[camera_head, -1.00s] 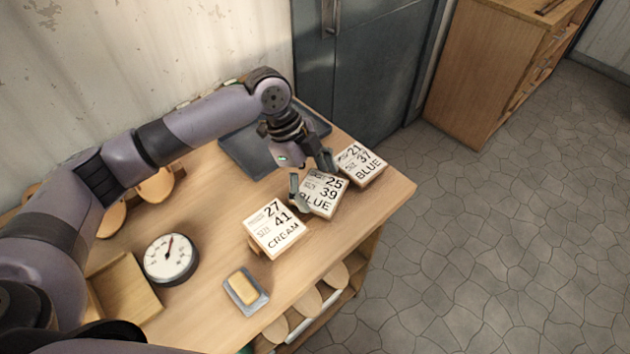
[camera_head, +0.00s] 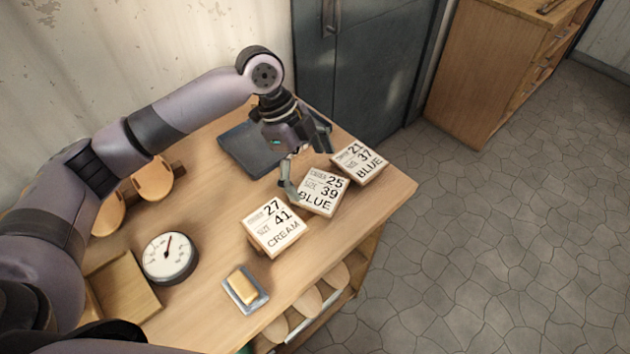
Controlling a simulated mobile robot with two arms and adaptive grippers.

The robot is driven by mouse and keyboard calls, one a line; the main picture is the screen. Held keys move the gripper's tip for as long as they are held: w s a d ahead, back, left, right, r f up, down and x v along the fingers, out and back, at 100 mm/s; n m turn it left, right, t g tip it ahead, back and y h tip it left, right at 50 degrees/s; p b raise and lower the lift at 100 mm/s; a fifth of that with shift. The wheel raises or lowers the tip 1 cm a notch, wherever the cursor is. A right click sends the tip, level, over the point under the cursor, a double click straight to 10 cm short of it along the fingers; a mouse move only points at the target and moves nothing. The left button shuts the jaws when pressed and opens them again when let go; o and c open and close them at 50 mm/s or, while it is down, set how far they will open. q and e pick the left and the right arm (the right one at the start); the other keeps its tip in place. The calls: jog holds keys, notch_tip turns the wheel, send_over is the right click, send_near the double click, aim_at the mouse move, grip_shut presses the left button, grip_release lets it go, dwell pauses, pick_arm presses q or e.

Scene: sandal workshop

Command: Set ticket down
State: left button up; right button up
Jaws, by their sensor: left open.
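Three ticket blocks with white printed faces lie in a row on the wooden bench. The middle ticket (camera_head: 321,193) reads 25, 39, BLUE. The ticket to its left (camera_head: 274,229) reads 27, 41, CREAM. The ticket to its right (camera_head: 359,163) reads 21, 37, BLUE. My left gripper (camera_head: 306,170) is open and empty. It hangs just above and behind the middle ticket, with one finger near that ticket's left edge. My right gripper does not show.
A dark tray (camera_head: 246,150) lies behind my left gripper. A dial gauge (camera_head: 170,258), a yellow block in a small dish (camera_head: 245,289) and a wooden holder (camera_head: 124,287) stand at the front left. Sandal soles (camera_head: 153,179) rest by the wall. Bare bench (camera_head: 386,190) shows at right.

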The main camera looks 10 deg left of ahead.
pick_arm(q)
jog(key=b+v, duration=0.1)
jog(key=v, duration=0.7)
jog(key=shift+r, duration=0.45)
jog(key=shift+w+a, duration=0.1)
